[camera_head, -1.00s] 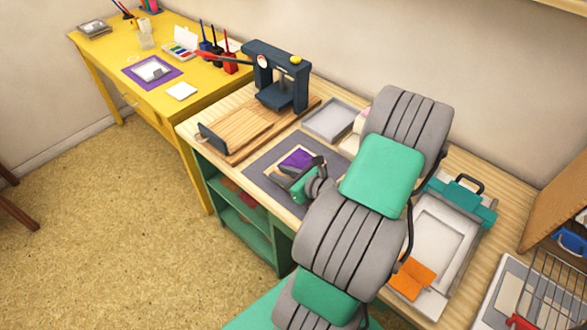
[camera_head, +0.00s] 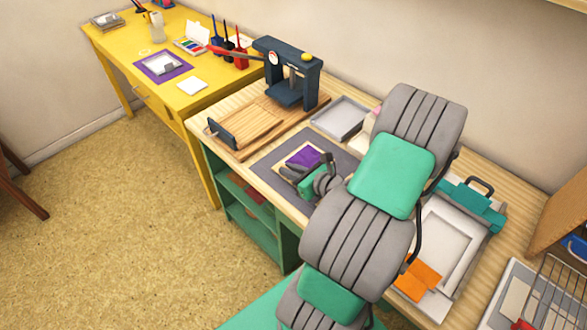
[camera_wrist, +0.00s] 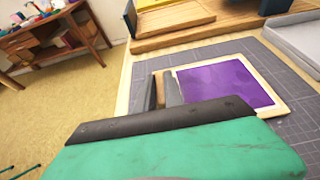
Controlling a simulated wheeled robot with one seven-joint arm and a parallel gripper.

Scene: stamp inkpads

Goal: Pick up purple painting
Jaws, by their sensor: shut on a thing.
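The purple painting is a purple rectangle (camera_head: 303,157) with a cream border, lying at a dark grey cutting mat on the wooden workbench. It also shows in the wrist view (camera_wrist: 224,86), just beyond my gripper. My gripper (camera_head: 300,175) is shut on the near left edge of the painting. In the wrist view the fingers (camera_wrist: 165,90) meet at the painting's left border, partly hidden by my wrist's green and black body. I cannot tell whether the painting is lifted off the mat.
The grey mat (camera_head: 265,172) surrounds the painting. A blue press (camera_head: 290,75) on a wooden board stands behind, with a grey tray (camera_head: 340,118) right of it. An orange sheet (camera_head: 418,276) and a teal-handled frame (camera_head: 472,205) lie right. A yellow table (camera_head: 185,100) stands left.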

